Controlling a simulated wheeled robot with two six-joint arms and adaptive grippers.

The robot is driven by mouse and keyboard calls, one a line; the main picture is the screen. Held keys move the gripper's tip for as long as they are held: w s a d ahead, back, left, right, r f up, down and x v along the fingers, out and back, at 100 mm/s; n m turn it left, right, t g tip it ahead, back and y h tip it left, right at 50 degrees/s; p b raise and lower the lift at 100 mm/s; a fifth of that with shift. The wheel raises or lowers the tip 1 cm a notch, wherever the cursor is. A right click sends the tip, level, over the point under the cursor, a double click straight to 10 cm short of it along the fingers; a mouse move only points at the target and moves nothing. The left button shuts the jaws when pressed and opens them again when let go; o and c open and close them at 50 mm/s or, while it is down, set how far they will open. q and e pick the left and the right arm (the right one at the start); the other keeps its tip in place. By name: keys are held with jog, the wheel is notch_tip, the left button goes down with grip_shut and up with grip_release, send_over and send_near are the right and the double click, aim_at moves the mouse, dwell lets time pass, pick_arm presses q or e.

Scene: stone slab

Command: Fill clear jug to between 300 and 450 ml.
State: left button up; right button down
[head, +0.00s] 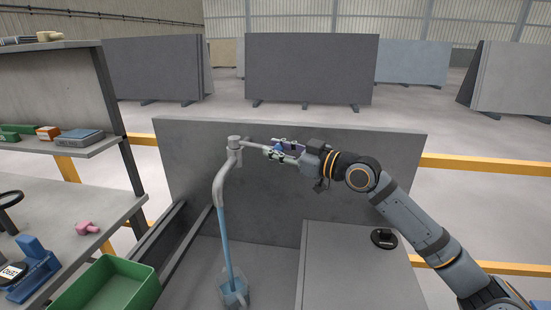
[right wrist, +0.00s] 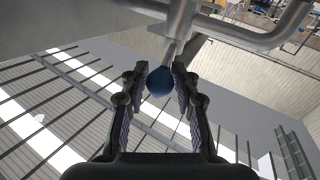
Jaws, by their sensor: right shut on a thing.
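The clear jug (head: 236,297) stands low in the sink, under the grey tap (head: 219,185). A blue stream of water (head: 226,245) runs from the spout down into the jug. Bluish water shows in the jug, but its level and any marks are too small to read. My right gripper (head: 272,153) is shut on the tap lever (head: 254,147), at the right of the tap. In the right wrist view the lever's round blue end (right wrist: 160,81) sits between the two fingers (right wrist: 160,92). My left gripper is not in view.
A green crate (head: 137,269) is at the lower left, near a bench with a pink piece (head: 87,228) and a blue tool (head: 35,265). A grey slab (head: 350,265) with a small black round object (head: 384,237) lies right of the sink. A grey backsplash (head: 370,180) stands behind.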

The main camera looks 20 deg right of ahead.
jog(key=w+d+n+g+y+b, duration=0.1)
jog(key=y+b, duration=0.1)
jog(key=b, duration=0.1)
jog(key=shift+w+d+f+n+g+y, duration=0.25)
jog(key=shift+w+d+n+g+y, duration=0.05)
jog(key=shift+w+d+n+g, duration=0.1)
pick_arm(q)
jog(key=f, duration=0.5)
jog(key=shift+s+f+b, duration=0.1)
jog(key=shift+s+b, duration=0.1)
jog(key=shift+b, duration=0.15)
pick_arm(e)
jog(key=shift+w+d+r+n+g+y, duration=0.1)
jog(key=shift+w+r+n+g+y, duration=0.1)
jog(key=shift+w+n+g+y, duration=0.25)
jog(key=shift+s, duration=0.15)
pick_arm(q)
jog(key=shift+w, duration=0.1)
pick_arm(e)
jog(key=c, duration=1)
grip_release()
jog(key=shift+d, duration=0.15)
jog(key=v, duration=0.7)
